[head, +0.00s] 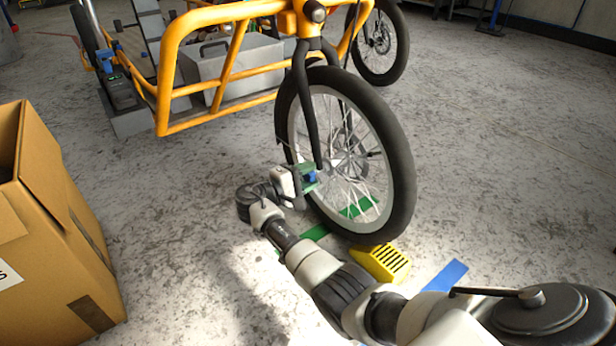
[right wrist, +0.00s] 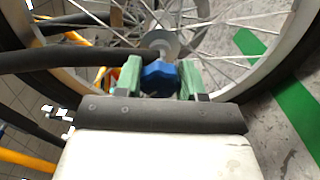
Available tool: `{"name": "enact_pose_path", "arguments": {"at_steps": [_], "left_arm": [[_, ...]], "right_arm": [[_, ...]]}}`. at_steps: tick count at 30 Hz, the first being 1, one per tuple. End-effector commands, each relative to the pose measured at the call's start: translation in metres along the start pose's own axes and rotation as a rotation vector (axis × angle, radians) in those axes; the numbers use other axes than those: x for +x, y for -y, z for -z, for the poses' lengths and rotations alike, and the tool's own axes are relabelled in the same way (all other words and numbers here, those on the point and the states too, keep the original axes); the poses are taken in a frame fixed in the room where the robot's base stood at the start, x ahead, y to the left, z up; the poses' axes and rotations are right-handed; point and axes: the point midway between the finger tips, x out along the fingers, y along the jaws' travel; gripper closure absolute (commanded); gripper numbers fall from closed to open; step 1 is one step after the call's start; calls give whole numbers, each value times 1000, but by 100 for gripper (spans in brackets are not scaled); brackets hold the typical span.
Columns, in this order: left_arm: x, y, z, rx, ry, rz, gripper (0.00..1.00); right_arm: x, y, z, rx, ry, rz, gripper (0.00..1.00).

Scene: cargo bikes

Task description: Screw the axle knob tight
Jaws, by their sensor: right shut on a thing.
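The blue axle knob (right wrist: 160,76) sits at the wheel hub in the right wrist view, between the two green fingertips of my right gripper (right wrist: 161,80). In the head view the right gripper (head: 306,178) is at the left side of the front wheel (head: 401,165), by the lower fork end, and the knob (head: 311,177) shows as a small blue patch. The gripper is shut on the knob. The black fork leg (head: 305,105) comes down to the hub. The knob's thread is hidden. My left gripper does not show.
A yellow slotted block (head: 382,263) stands on the floor against the tyre. Green tape (head: 361,207) and blue tape (head: 446,275) mark the floor. A cardboard box (head: 60,230) stands at left. The orange bike frame (head: 190,122) holds a grey case (head: 235,72).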

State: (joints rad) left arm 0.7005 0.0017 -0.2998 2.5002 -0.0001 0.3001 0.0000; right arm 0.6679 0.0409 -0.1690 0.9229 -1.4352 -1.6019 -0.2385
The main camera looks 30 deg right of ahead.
Motion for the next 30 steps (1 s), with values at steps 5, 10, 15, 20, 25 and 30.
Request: {"name": "enact_pose_path", "arguments": {"at_steps": [5,10,15,20,25,30], "left_arm": [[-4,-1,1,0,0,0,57],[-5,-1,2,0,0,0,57],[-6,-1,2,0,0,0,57],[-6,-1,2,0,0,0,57],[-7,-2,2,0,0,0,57],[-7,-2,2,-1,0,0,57]], "right_arm": [[-1,2,0,168,1,2,84],[-1,2,0,328,2,1,84],[-1,3,0,475,2,1,84],[-1,3,0,594,2,1,84],[-1,3,0,687,2,2,84],[-1,3,0,746,2,2,84]]}}
